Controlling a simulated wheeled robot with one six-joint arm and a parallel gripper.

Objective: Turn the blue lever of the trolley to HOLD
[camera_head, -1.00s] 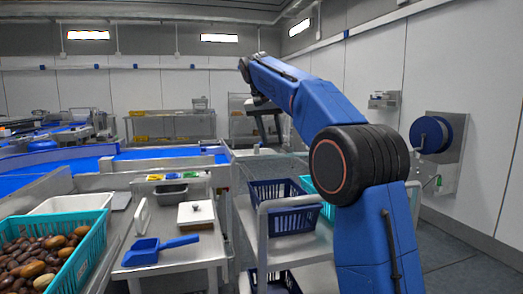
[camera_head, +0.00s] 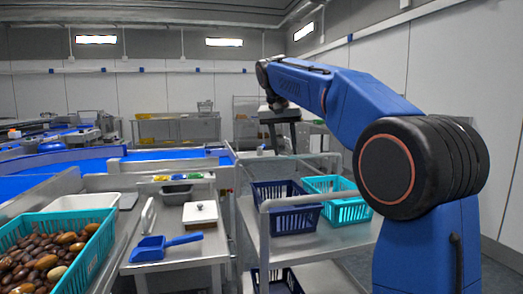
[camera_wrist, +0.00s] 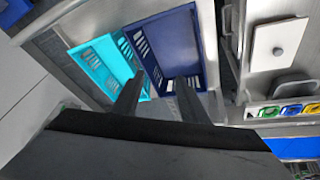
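The trolley (camera_head: 330,236) is a grey metal cart with a raised rail, right of the work table. It carries a dark blue basket (camera_head: 283,222) and a teal basket (camera_head: 347,203) side by side. I cannot make out its blue lever or any HOLD mark in either view. My gripper (camera_head: 283,138) hangs above and beyond the trolley's far side in the head view, with its fingers pointing down. In the wrist view its two fingers (camera_wrist: 158,85) are apart with nothing between them, above the dark blue basket (camera_wrist: 181,65) and teal basket (camera_wrist: 98,62).
The work table (camera_head: 180,256) left of the trolley holds a blue scoop (camera_head: 150,250), a white lidded box (camera_head: 200,215) and a grey tray (camera_head: 176,196). A metal rack (camera_head: 178,130) stands by the back wall.

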